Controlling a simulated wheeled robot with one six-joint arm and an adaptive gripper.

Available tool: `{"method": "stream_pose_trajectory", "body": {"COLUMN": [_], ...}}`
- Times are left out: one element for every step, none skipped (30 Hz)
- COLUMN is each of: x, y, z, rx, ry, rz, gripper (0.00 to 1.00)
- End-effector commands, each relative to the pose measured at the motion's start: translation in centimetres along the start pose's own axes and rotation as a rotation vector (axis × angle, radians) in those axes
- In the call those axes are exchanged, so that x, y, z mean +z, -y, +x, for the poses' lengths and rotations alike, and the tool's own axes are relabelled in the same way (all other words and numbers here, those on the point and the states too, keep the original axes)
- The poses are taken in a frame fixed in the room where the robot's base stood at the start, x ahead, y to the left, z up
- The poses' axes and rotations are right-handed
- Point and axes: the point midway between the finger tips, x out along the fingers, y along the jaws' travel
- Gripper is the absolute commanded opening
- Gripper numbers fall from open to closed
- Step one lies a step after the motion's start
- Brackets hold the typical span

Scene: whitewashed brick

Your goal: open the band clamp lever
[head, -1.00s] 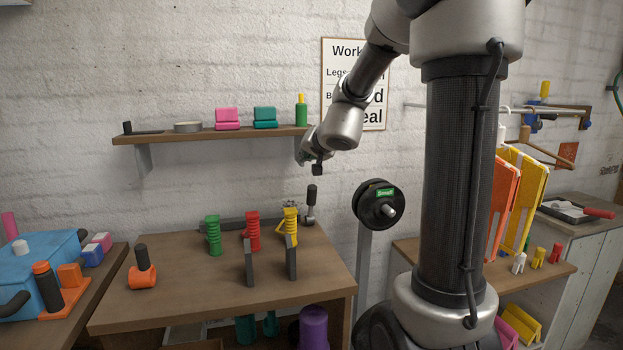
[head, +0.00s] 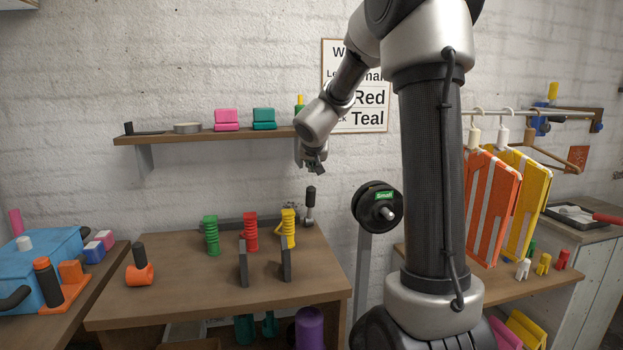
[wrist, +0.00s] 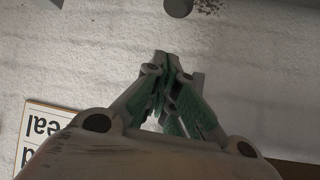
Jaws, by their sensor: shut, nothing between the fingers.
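An upright lever with a black handle (head: 310,196) and a metal foot stands at the back right of the wooden workbench (head: 200,300), at the end of a low dark bar. I take it for the band clamp lever, but its band cannot be made out. My gripper (head: 317,170) hangs just above the handle in the head view, apart from it. In the wrist view my gripper (wrist: 165,58) has its fingertips together with nothing between them. A dark round end (wrist: 178,6), possibly the handle, is cut off at the top edge there.
Green (head: 211,236), red (head: 250,232) and yellow (head: 288,228) coiled pieces stand left of the lever. Two dark upright plates (head: 243,265) stand in front. A wall shelf (head: 210,137) is left of my gripper. A black reel (head: 378,207) stands close on the right.

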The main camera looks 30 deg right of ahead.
Motion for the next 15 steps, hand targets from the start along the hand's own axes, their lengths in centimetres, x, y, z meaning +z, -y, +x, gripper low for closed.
{"method": "stream_pose_trajectory", "body": {"x": [0.0, 0.1, 0.1, 0.0, 0.1, 0.0, 0.1, 0.0, 0.1, 0.1, 0.3, 0.9, 1.3, 1.6, 1.9], "y": [0.0, 0.0, 0.0, 0.0, 0.0, 0.0, 0.0, 0.0, 0.0, 0.0, 0.1, 0.1, 0.1, 0.1, 0.1], "z": [1.1, 1.8, 2.7, 3.4, 4.0, 4.9, 5.5, 6.2, 7.0, 7.5, 7.1, 6.5, 6.2, 5.9, 5.6], "rx": [0.001, 0.000, 0.000, 0.000, 0.000, 0.000, 0.000, 0.000, 0.000, -0.001, -0.002, -0.003, -0.002, -0.003, -0.003], "ry": [0.002, 0.002, 0.002, 0.001, 0.002, 0.001, 0.002, 0.001, 0.001, 0.001, -0.001, -0.002, -0.002, -0.002, -0.003], "rz": [-0.001, -0.001, -0.001, -0.002, -0.001, -0.002, -0.001, -0.001, -0.001, 0.000, -0.003, -0.003, -0.003, -0.003, -0.003], "gripper": [0.00, 0.00, 0.00, 0.00, 0.00, 0.00, 0.00, 0.00, 0.00, 0.00, 0.00, 0.00, 0.00, 0.00, 0.00]}}
